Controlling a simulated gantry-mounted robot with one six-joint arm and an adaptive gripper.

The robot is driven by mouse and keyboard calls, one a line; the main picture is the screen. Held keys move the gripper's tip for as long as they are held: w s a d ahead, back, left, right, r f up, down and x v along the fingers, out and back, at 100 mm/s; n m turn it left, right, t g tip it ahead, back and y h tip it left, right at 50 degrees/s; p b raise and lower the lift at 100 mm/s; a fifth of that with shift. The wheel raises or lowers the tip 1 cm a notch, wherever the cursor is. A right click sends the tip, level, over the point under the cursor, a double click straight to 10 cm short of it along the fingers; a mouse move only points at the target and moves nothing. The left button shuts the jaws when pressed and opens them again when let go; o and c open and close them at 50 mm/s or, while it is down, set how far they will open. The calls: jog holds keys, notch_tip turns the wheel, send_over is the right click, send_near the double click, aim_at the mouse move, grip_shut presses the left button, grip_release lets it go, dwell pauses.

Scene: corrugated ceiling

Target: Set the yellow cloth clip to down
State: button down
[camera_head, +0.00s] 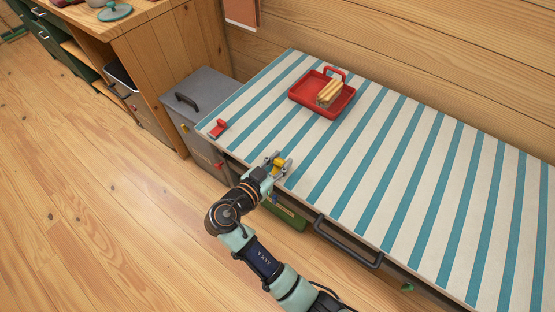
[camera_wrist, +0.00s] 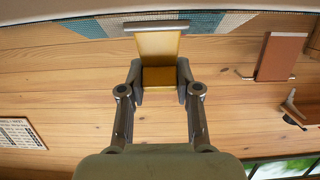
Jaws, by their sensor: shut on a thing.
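The yellow cloth clip (camera_head: 279,162) sits at the front edge of the table with the striped cloth (camera_head: 400,150). My gripper (camera_head: 277,168) is at this edge, its fingers on either side of the clip. In the wrist view, the gripper (camera_wrist: 159,78) is shut on the yellow clip (camera_wrist: 158,46), with a finger pad against each side. A grey metal bar crosses the clip's far end, close to the cloth edge (camera_wrist: 90,27). The fingers partly cover the clip's sides. I cannot tell the clip's setting for sure.
A red clip (camera_head: 218,129) sits on the table's left end. A red tray (camera_head: 337,111) holding a pale, bread-like item (camera_head: 329,93) stands toward the back. A grey cabinet (camera_head: 207,100) stands left of the table. A dark bar handle (camera_head: 347,244) juts from the front edge.

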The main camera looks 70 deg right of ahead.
aim_at(282, 160)
jog(key=y+p, duration=0.1)
jog(key=d+t+y+p, duration=0.1)
jog(key=p, duration=0.1)
jog(key=y+p, duration=0.1)
jog(key=y, duration=0.1)
jog(key=shift+s+d+f+p, duration=0.2)
jog(key=shift+s+d+p, duration=0.1)
jog(key=shift+s+d, duration=0.1)
jog(key=y+p, duration=0.1)
jog(key=f+t+y+p, duration=0.1)
jog(key=shift+d+p, duration=0.3)
jog(key=shift+d+f+y+p, duration=0.1)
jog(key=shift+f+y+p, duration=0.25)
jog(key=shift+y, duration=0.15)
jog(key=shift+f, duration=0.1)
jog(key=c, duration=0.8)
grip_release()
jog(key=v, duration=1.2)
jog(key=shift+s, duration=0.2)
